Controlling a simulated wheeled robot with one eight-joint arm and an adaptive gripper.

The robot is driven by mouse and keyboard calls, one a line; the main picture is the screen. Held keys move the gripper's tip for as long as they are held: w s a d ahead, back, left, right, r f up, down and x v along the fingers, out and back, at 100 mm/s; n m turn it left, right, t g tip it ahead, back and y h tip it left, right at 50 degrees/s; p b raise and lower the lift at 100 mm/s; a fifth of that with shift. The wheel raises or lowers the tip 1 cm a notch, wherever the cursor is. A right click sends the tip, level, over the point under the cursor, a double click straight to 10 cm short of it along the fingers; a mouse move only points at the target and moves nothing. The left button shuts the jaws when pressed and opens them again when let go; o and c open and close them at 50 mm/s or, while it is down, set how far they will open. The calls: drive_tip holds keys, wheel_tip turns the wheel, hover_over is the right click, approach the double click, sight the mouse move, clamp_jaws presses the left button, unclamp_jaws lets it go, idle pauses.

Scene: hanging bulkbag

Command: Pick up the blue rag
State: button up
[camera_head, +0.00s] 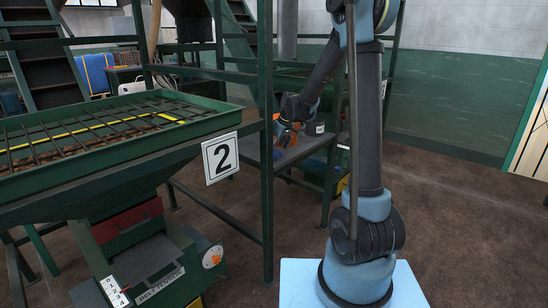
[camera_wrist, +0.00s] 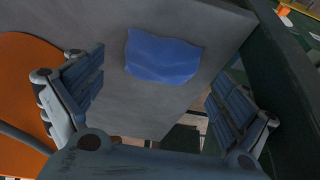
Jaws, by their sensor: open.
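The blue rag (camera_wrist: 163,56) lies flat on a grey tabletop (camera_wrist: 208,27) in the wrist view, above the middle of the picture. My gripper (camera_wrist: 160,100) is open, with one ridged finger on the left and one on the right. The rag shows between and beyond the fingers, apart from both, and nothing is between the fingertips. In the head view my gripper (camera_head: 288,132) hangs over a small dark table (camera_head: 300,150) behind a green post.
An orange object (camera_wrist: 22,85) is close to the left finger in the wrist view. Green frame posts (camera_head: 267,200) and a large hopper with a grate (camera_head: 110,125) stand left of my arm. A sign with a 2 (camera_head: 220,158) hangs on the frame. Floor at right is clear.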

sight(276, 152)
drive_tip(key=shift+f, duration=0.15)
drive_tip(key=c, duration=1.1)
drive_tip(key=shift+o, duration=0.2)
drive_tip(key=shift+r, duration=0.5)
drive_tip(key=v, duration=0.2)
drive_tip(key=shift+r, duration=0.4)
drive_tip(key=s+d, duration=1)
drive_tip(key=d, duration=0.3)
drive_tip(key=shift+s+d, duration=0.25)
drive_tip(key=shift+d, duration=0.05)
drive_tip(key=shift+o, duration=0.5)
drive_tip(key=shift+s, duration=0.1)
drive_tip(key=shift+c, duration=0.4)
